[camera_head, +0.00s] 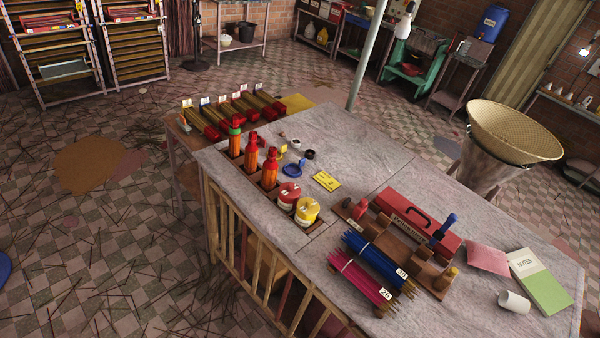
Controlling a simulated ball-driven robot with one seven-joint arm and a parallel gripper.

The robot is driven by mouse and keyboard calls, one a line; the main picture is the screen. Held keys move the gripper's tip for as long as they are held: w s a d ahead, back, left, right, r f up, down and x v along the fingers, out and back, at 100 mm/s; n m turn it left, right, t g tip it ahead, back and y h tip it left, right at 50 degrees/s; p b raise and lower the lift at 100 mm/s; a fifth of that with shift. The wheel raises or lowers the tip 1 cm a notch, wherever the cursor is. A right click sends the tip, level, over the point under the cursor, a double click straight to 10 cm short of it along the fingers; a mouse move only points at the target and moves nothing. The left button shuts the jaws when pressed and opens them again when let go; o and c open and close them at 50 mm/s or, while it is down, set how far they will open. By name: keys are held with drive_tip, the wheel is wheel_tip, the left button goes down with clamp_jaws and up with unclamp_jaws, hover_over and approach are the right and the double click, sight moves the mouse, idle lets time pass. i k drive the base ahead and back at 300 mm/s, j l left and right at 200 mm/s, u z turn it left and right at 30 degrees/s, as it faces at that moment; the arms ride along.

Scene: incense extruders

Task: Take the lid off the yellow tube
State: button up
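The yellow tube (307,211) stands upright at the near left edge of the grey worktable (330,130). It is a short cylinder with a round yellow top, on which a small mark shows; where its lid meets the body is too small to make out. A similar red tube (288,196) stands right beside it, on its upper left. My gripper is not in view, and nothing of it shows over the table.
Several tall orange-red tubes (252,152) stand in line beyond the red tube. A red toolbox (412,222), blue sticks (372,260) and pink sticks (358,282) lie to the right. A wide basket funnel (515,130) stands behind. Sticks litter the tiled floor at left.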

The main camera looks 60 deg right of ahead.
sight(308, 206)
drive_tip(key=i+j+z, duration=0.2)
drive_tip(key=i, duration=1)
drive_tip(key=i+z, duration=0.35)
drive_tip(key=i+l+z, duration=0.1)
drive_tip(key=z, duration=0.25)
drive_tip(key=i+j+z, duration=0.15)
drive_tip(key=i+z, duration=0.45)
drive_tip(key=z, duration=0.2)
drive_tip(key=i+z, duration=0.2)
drive_tip(key=z, duration=0.2)
drive_tip(key=i+z, duration=0.25)
drive_tip(key=z, duration=0.2)
